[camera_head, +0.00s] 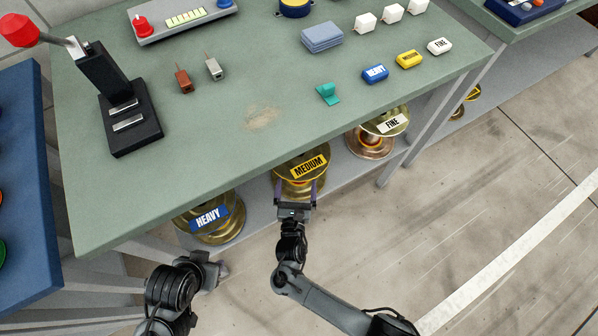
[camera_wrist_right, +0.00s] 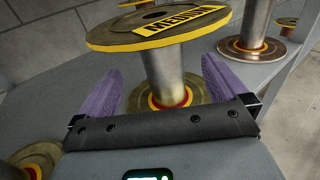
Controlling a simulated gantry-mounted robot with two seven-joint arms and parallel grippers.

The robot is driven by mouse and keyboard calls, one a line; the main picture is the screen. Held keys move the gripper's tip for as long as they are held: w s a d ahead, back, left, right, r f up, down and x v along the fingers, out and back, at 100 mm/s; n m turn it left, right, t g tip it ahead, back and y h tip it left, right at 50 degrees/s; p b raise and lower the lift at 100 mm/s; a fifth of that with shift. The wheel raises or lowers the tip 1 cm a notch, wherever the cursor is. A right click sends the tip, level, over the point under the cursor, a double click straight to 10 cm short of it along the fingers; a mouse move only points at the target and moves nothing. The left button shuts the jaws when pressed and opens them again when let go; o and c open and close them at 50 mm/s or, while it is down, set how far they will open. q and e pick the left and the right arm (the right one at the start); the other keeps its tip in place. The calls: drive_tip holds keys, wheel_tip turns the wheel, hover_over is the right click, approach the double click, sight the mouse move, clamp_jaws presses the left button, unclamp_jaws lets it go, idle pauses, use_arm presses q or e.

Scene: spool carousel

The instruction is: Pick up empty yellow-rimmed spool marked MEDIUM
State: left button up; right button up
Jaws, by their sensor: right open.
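The yellow-rimmed spool marked MEDIUM (camera_head: 308,166) stands upright on the low shelf under the green bench's front edge. In the right wrist view its bare grey core (camera_wrist_right: 162,72) shows no wire between the labelled top flange and the bottom flange. My right gripper (camera_head: 297,193) is open at the spool's front. In the right wrist view its two purple fingers (camera_wrist_right: 160,85) point towards the spool, one on each side of the core, with gaps visible. My left gripper (camera_head: 213,268) is low at the left, mostly hidden by its own wrist; its jaws are unclear.
A spool marked HEAVY (camera_head: 208,217) stands left and a copper spool marked FINE (camera_head: 387,126) right on the same shelf (camera_head: 335,178). The bench top (camera_head: 220,130) overhangs them. A black lever stand (camera_head: 128,125) and small labelled blocks sit on top. Floor in front is clear.

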drive_tip(key=w+b, duration=0.2)
drive_tip(key=w, duration=0.1)
drive_tip(key=w+b, duration=0.1)
drive_tip(key=w, duration=0.3)
drive_tip(key=shift+d+f+b, duration=0.1)
drive_tip(key=shift+f+b, duration=0.1)
drive_tip(key=shift+b, duration=0.2)
drive_tip(key=shift+w+d+b, duration=0.1)
drive_tip(key=shift+w+b, duration=0.3)
drive_tip(key=shift+b, duration=0.05)
use_arm(q)
wheel_tip(320, 180, down, 8)
drive_tip(key=b, duration=0.2)
drive_tip(key=shift+f+b, duration=0.25)
drive_tip(key=shift+b, duration=0.15)
use_arm(e)
drive_tip(key=w, duration=0.4)
drive_tip(key=shift+w+d+r, duration=0.15)
drive_tip(key=shift+d+r, duration=0.1)
drive_tip(key=c, duration=1.7)
use_arm(q)
drive_tip(key=shift+d, duration=0.1)
use_arm(e)
drive_tip(key=shift+r, duration=0.15)
drive_tip(key=shift+c, duration=0.7)
